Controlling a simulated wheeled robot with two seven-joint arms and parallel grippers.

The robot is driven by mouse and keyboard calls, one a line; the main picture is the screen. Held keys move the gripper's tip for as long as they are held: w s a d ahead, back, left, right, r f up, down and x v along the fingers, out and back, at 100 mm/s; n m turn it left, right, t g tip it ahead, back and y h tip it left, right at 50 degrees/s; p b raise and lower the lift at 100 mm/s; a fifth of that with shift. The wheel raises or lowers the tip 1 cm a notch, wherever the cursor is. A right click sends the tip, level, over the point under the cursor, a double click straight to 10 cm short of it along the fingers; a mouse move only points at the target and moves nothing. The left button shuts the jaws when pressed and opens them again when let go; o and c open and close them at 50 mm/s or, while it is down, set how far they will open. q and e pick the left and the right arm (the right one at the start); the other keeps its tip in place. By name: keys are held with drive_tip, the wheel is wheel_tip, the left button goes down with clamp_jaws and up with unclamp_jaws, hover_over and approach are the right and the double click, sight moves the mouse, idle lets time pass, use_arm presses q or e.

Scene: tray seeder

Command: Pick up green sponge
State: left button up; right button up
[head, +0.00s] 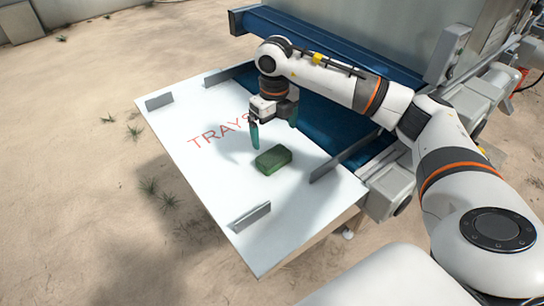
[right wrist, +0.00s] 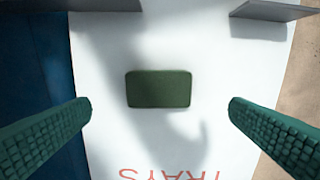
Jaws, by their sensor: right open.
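The green sponge (head: 273,160) is a small dark green block lying flat on the white board marked "TRAYS" (head: 184,158). In the right wrist view the sponge (right wrist: 158,89) lies between the two finger lines, a little beyond the fingertips. My right gripper (head: 274,134) is open and empty above the board, just behind the sponge in the head view. Its green ridged fingers also show in the right wrist view (right wrist: 159,108), spread wider than the sponge and apart from it. My left gripper is not in view.
Low grey upright plates stand along the board's edges, one at the front (head: 250,216) and one at the right (head: 333,165). A blue belt (head: 335,122) and the metal machine (head: 380,35) lie behind. Sandy ground (head: 75,200) is to the left.

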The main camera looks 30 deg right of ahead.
hover_over(274, 156)
drive_tip(key=f, duration=0.4)
drive_tip(key=shift+s+a+f, duration=0.1)
drive_tip(key=shift+s, duration=0.1)
drive_tip(key=shift+w+f+p, duration=0.15)
drive_tip(key=shift+f+p, duration=0.2)
drive_tip(key=shift+f, duration=1.15)
drive_tip(key=shift+w+f+p, duration=0.15)
drive_tip(key=shift+f+p, duration=0.2)
drive_tip(key=shift+f, duration=1.1)
drive_tip(key=c, duration=0.8)
